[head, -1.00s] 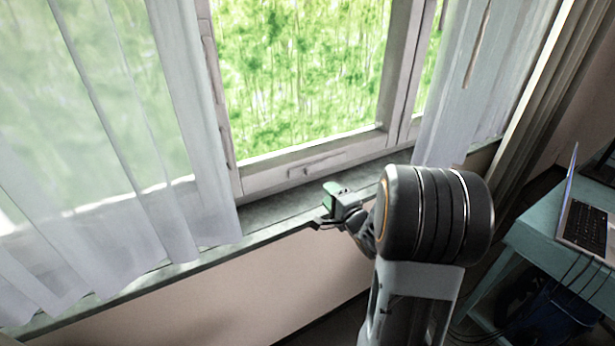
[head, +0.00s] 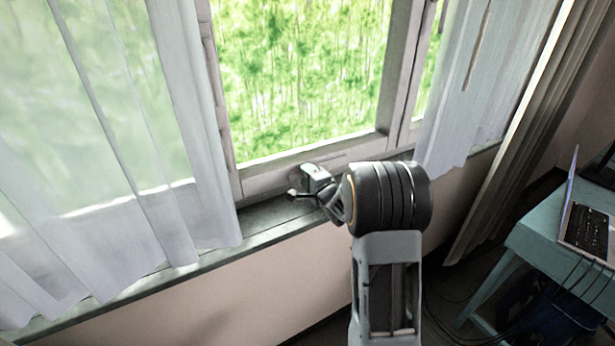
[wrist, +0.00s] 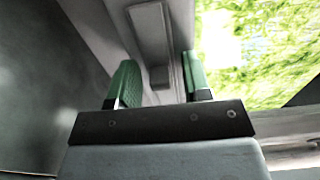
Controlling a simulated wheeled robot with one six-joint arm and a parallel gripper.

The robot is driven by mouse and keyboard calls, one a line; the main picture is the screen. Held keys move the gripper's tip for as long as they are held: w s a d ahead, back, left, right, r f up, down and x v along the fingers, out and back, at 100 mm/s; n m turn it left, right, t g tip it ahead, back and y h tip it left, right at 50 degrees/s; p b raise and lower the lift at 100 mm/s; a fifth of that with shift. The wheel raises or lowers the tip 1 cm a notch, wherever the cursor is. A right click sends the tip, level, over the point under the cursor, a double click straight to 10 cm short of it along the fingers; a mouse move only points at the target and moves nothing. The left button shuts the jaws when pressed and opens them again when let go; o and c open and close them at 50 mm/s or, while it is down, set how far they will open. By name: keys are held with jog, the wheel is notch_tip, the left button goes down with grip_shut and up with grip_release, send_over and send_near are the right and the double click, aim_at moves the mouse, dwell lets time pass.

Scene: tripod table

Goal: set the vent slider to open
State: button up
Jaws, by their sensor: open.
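The vent slider (wrist: 150,35) shows in the wrist view as a long pale raised strip on the window's lower frame, with a small block (wrist: 160,77) at its near end. In the head view my gripper and arm cover most of it. My gripper (wrist: 160,80) is open, with one green-padded finger on each side of the strip's near end. Nothing is held between the fingers. I cannot tell whether they touch the slider. In the head view my gripper (head: 308,182) is at the lower window rail, just above the sill.
The grey window sill (head: 265,222) runs below the frame. A sheer white curtain (head: 195,150) hangs to the left and another curtain (head: 470,100) to the right. A teal table (head: 530,240) with a laptop (head: 585,225) stands at the right.

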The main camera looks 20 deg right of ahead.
jog(key=shift+c, duration=0.4)
grip_shut()
